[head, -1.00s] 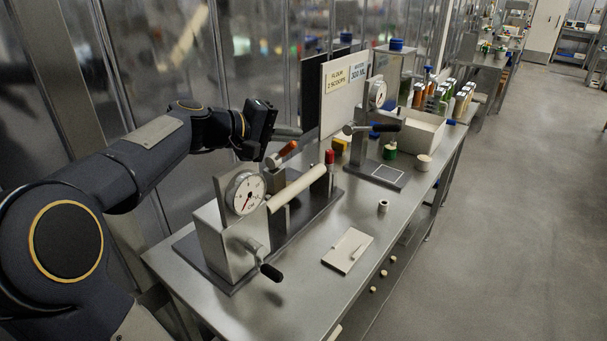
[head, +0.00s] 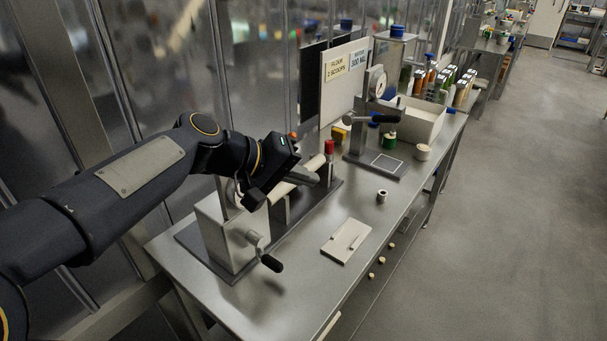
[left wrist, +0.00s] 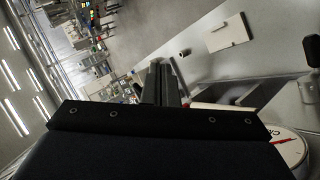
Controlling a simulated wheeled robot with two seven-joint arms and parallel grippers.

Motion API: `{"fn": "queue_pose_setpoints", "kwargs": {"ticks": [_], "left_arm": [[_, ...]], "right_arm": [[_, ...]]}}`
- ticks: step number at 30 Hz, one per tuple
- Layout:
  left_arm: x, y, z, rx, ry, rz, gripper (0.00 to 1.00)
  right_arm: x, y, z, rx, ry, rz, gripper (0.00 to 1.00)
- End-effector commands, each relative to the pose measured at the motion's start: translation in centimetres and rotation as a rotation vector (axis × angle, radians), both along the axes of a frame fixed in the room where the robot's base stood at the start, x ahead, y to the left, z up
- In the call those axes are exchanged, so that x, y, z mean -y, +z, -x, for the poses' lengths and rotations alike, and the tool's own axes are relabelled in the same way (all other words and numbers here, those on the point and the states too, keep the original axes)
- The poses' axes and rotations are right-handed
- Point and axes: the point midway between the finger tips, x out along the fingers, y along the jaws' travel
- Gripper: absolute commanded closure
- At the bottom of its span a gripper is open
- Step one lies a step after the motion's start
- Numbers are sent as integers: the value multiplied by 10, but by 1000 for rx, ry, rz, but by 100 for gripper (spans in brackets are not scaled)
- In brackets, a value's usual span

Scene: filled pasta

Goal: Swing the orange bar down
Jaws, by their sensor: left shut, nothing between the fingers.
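The orange bar (head: 293,136) belongs to the roller machine on the steel bench. Only a small orange patch of it shows in the head view, behind my left gripper; its angle is hidden. My left gripper (head: 314,178) is shut and empty. Its fingers point right, over the pale roller (head: 280,192) and short of the red-topped post (head: 329,151). I cannot tell whether they touch anything. In the left wrist view the closed fingers (left wrist: 163,75) show, but I make out no orange bar. My right gripper is in neither view.
The dial gauge (left wrist: 287,143) sits close under my left wrist. A crank with a black handle (head: 271,263) sticks out in front. A pale board (head: 345,241) and small metal cylinder (head: 382,196) lie on the bench. A second gauge stand (head: 375,80) is farther back.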

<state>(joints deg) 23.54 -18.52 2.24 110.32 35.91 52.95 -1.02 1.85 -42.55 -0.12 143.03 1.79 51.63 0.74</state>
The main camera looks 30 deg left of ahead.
Motion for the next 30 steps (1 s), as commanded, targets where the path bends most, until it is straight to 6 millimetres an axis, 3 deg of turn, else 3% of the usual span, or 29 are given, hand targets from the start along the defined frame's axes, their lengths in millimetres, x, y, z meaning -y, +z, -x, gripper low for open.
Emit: {"fn": "queue_pose_setpoints", "kwargs": {"ticks": [5,8,13,15,19,22,28,30], "left_arm": [[0,0,0,0,-1,0,100],[13,-10,15,-15,-39,-39,100],[59,-68,89,-74,-222,-258,100],[70,-95,118,-91,-297,-354,100],[79,-132,154,-101,-394,-485,100],[80,-143,163,-105,-423,-527,100],[80,-144,164,-108,-425,-530,100],[80,-144,163,-107,-424,-529,100]], "right_arm": [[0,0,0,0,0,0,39],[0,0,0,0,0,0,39],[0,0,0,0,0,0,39],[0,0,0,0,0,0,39],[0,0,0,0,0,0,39],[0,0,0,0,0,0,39],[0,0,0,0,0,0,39],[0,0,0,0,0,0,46]]}}
